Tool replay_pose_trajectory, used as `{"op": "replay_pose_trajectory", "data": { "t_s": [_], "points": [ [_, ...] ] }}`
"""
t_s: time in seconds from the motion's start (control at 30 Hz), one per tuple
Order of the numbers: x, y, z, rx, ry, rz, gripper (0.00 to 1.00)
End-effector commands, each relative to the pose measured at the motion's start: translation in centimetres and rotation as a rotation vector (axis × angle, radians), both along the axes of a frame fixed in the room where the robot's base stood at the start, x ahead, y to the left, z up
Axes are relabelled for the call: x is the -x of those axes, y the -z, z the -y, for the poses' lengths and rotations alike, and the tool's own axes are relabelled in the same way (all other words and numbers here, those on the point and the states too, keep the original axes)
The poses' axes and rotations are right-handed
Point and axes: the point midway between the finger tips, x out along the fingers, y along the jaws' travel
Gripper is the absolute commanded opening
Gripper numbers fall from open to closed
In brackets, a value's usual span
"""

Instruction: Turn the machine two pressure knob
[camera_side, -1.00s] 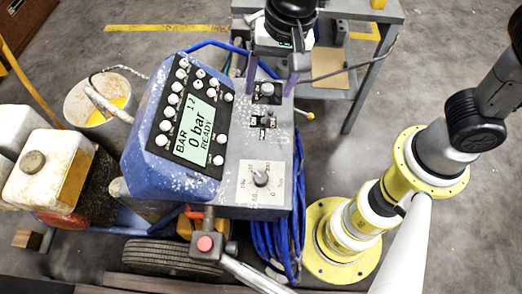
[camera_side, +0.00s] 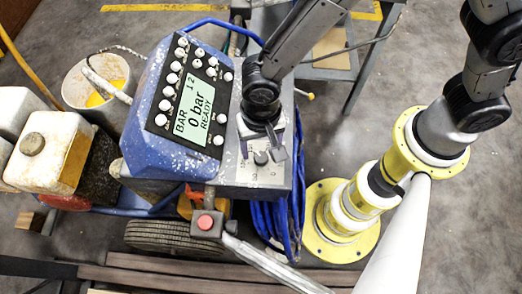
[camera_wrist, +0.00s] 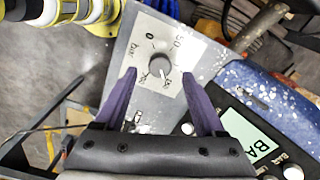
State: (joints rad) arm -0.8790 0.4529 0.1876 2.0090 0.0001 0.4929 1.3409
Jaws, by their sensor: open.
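The pressure knob (camera_side: 261,158) is a small grey round knob on a white scale plate at the front of the machine's grey panel. In the wrist view the knob (camera_wrist: 160,75) sits between the two purple fingers, slightly beyond their tips, with the scale marks around it. Its pointer seems to face the lower right there. My gripper (camera_side: 262,143) is above the panel, pointing down, its fingers on either side of the knob. In the wrist view my gripper (camera_wrist: 158,74) is open and empty. I cannot tell whether a finger touches the knob.
The blue housing (camera_side: 147,130) has a display (camera_side: 193,106) reading 0 bar READY, with several white buttons around it. A red button (camera_side: 206,222) is below the panel. Blue hoses (camera_side: 275,215) hang at the panel's right side. A grey table stands behind.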

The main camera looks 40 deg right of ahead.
Motion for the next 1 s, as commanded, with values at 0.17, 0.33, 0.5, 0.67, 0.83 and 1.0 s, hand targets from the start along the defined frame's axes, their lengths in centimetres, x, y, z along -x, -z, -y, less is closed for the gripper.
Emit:
{"op": "replay_pose_trajectory", "data": {
  "t_s": [0.17, 0.33, 0.5, 0.67, 0.83, 1.0],
  "points": [
    [0.0, 2.4, 0.0, 0.002, 0.0, -0.001, 0.72],
    [0.0, 3.4, 0.0, 0.0, 0.0, 0.0, 0.72],
    [0.0, 3.5, 0.0, 0.0, 0.0, 0.0, 0.72],
    [0.0, 3.5, 0.0, -0.001, 0.0, 0.0, 0.65],
    [0.0, 3.5, 0.0, -0.001, 0.0, 0.0, 0.34],
    [0.0, 3.4, 0.0, -0.001, 0.0, 0.0, 0.03]
  ]
}}
